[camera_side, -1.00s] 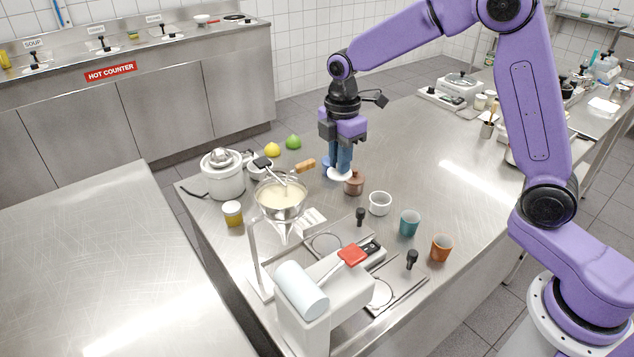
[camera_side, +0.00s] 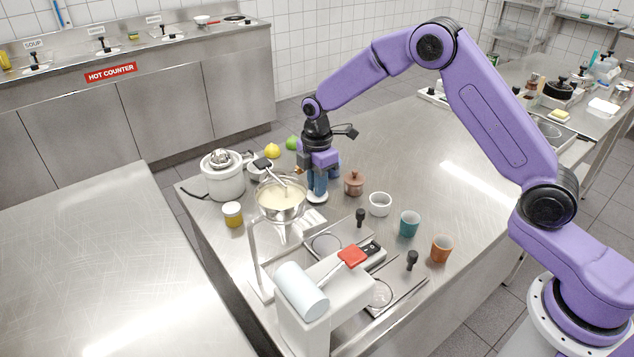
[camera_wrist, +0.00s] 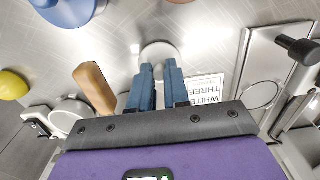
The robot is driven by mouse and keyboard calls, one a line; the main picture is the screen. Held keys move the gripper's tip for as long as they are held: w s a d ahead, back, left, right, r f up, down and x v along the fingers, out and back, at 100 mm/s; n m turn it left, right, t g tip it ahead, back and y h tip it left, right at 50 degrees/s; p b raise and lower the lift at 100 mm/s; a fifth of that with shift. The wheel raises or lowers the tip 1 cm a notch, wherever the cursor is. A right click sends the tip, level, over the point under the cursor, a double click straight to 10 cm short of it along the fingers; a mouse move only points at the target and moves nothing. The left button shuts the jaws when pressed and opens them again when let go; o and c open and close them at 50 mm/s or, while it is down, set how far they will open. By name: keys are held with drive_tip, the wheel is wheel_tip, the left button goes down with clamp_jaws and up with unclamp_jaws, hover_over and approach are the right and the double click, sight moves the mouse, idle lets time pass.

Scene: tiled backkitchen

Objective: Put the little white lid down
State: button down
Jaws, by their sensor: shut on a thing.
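My gripper (camera_side: 317,194) points down and is shut on the little white lid (camera_side: 317,198), low over the steel table. In the wrist view the lid (camera_wrist: 160,52) shows as a pale disc at the tips of my gripper (camera_wrist: 158,72), partly covered by the blue fingers. I cannot tell whether the lid touches the table.
A brown lidded pot (camera_side: 354,184) and a white cup (camera_side: 380,204) stand right of my gripper. A wooden handle (camera_wrist: 95,88) and blue item (camera_wrist: 68,10) lie near.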

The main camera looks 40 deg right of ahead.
drive_tip(key=shift+f, duration=0.15)
drive_tip(key=c, duration=1.1)
unclamp_jaws()
wheel_tip(320, 180, up, 12)
drive_tip(key=shift+r, duration=0.2)
